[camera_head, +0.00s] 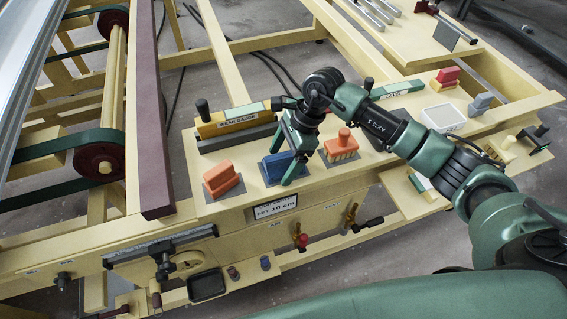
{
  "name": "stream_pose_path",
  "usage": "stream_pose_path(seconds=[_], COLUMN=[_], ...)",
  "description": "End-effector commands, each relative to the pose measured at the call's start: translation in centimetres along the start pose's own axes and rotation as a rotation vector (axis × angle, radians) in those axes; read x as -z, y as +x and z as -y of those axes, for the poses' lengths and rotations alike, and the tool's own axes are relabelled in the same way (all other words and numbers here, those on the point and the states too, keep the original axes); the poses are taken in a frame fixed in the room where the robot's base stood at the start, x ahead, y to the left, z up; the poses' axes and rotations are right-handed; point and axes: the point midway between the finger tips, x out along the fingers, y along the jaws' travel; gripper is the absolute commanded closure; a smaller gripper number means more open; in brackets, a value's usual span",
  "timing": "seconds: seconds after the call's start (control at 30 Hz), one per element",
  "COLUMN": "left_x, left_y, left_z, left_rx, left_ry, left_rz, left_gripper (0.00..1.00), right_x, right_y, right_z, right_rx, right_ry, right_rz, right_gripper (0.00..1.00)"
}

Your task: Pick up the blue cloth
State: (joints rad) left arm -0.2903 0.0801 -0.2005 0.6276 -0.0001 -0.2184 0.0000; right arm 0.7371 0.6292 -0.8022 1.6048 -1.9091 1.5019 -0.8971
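The blue cloth (278,164) shows as a small folded blue block on a dark grey pad at the front of the wooden bench. My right gripper (282,166) reaches down over it from the right side. Its green fingers are spread, one on the far left side of the cloth and one on the near right side. The cloth still sits on its pad, and the fingers partly hide it. Whether the fingers touch it I cannot tell. My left gripper is not in view.
A red-orange block (222,180) on a pad stands left of the cloth, and an orange brush-like block (341,146) stands right. A yellow gauge (225,124) lies behind. A white tray (443,117) sits farther right. A dark red beam (147,110) runs along the left.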

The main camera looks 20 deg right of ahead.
Motion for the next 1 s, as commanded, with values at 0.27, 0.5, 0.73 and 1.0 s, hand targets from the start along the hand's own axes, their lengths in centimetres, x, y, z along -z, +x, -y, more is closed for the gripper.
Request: stream_pose_path(seconds=[0.27, 0.5, 0.73, 1.0], left_x=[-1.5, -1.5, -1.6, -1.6], left_y=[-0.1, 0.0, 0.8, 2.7], left_z=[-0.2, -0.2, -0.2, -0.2], left_rx=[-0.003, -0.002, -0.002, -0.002], left_ry=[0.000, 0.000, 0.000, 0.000], left_rz=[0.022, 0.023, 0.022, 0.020], left_gripper=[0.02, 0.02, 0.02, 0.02], right_x=[0.0, -0.1, -1.0, -3.6], right_y=[-0.1, -0.3, -2.4, -8.8], right_z=[0.0, 0.0, 0.1, 0.2], right_rx=[0.001, 0.001, 0.005, 0.009], right_ry=[0.000, -0.001, -0.003, -0.005], right_rz=[0.001, 0.001, 0.001, 0.000], right_gripper=[0.78, 0.78, 0.78, 0.78])
